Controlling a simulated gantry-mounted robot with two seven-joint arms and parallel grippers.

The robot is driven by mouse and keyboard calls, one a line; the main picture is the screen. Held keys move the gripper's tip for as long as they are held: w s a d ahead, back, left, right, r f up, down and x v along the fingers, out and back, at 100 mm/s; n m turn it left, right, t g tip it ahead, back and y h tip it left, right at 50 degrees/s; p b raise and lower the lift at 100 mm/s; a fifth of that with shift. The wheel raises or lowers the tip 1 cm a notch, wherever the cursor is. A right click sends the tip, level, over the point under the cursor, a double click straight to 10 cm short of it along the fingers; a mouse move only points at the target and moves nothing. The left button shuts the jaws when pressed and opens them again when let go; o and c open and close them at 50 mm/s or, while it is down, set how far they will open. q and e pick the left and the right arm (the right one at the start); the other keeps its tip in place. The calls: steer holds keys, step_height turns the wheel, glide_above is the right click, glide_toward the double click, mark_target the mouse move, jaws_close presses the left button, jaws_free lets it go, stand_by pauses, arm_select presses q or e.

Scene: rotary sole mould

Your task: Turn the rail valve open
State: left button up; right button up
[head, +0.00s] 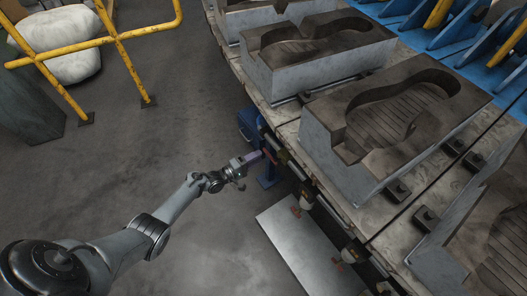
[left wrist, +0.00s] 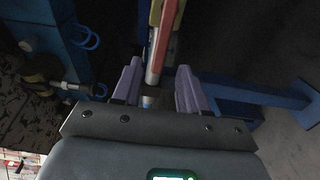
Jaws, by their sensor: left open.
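My left gripper (head: 257,156) reaches in from the left to the edge of the mould table, beside a blue post. In the left wrist view its two purple fingers (left wrist: 158,90) stand apart. A red bar (left wrist: 167,38), looking like the valve's lever, runs beside a yellow strip towards the gap between the fingers. A pale cylindrical end (left wrist: 154,75) sits below it, near the gap. I cannot tell whether either finger touches it. In the head view the valve is small and mostly hidden at the gripper's tip. My right gripper is not in view.
Grey sole moulds (head: 330,165) stand on the table. A rail with small fittings (head: 307,197) runs under its edge. A blue beam (left wrist: 250,92) lies right of the fingers. A pale plate (head: 300,250) lies on the floor. A yellow railing (head: 125,55) stands upper left; the floor between is clear.

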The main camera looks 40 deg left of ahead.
arm_select(q)
steer(key=p+v, duration=0.1)
steer(key=v, duration=0.4)
steer(key=shift+s, duration=0.15)
stand_by(0.3)
